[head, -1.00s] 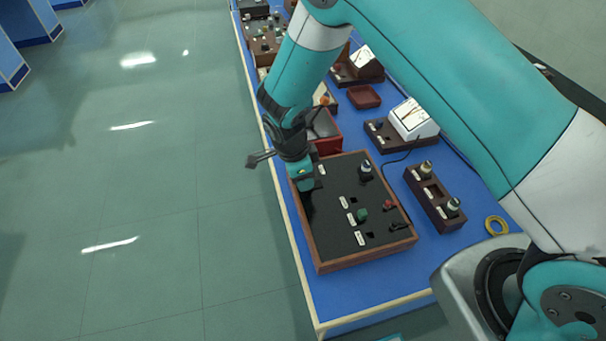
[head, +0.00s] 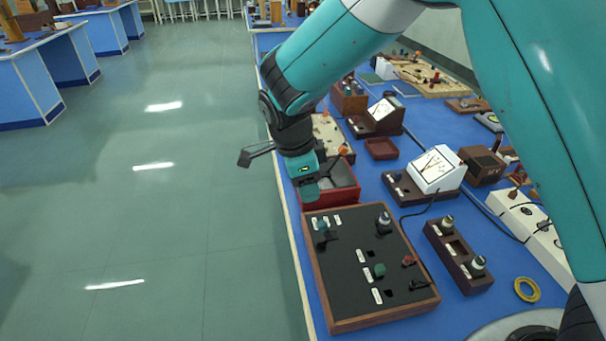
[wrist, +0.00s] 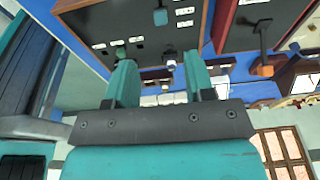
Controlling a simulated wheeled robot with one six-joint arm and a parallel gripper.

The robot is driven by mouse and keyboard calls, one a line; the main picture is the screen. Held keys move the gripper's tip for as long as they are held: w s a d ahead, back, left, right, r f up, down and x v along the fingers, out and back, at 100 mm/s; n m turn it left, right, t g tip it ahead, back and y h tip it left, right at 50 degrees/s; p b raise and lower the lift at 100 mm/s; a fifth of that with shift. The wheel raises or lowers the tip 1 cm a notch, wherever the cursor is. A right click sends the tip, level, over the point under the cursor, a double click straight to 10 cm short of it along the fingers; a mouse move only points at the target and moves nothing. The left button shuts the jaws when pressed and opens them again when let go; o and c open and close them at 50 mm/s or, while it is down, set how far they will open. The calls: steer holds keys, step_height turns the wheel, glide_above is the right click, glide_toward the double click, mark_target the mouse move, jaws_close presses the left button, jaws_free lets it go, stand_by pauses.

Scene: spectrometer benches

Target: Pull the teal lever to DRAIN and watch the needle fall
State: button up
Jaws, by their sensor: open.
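The teal lever (head: 321,226) is at the far left corner of a black panel in a wooden frame (head: 334,325), with white labels beside it. Its exact setting is too small to read. My gripper (head: 308,190) is open and empty, beyond the lever and higher, in front of the red-walled box. In the wrist view my two teal fingers (wrist: 160,75) are apart with nothing held between them. A white meter (head: 437,168) with a dial face stands right of the panel; its needle is too fine to read.
The panel also carries a green knob (head: 379,270), a red knob (head: 408,261) and a grey-topped knob (head: 384,219). A red box (head: 330,197) sits behind it. A dark two-knob block (head: 458,257) and a yellow ring (head: 527,290) lie right. The floor at left is clear.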

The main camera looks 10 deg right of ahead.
steer(key=shift+v, duration=1.8)
steer(key=shift+r, duration=0.1)
steer(key=s+d+r+n+y, duration=0.1)
steer(key=s+r+n+y, duration=0.1)
steer(key=s+n, duration=0.6)
steer(key=s+d+r+n+y, duration=0.2)
steer(key=s+r+n, duration=0.3)
steer(key=s+n, duration=0.3)
steer(key=s+d+r+n+y, duration=0.2)
steer(key=s+r+n, duration=0.1)
steer(key=s+n, duration=0.5)
steer(key=shift+r+n+y, duration=0.25)
steer(key=shift+n+y, duration=0.05)
steer(key=shift+n, duration=0.3)
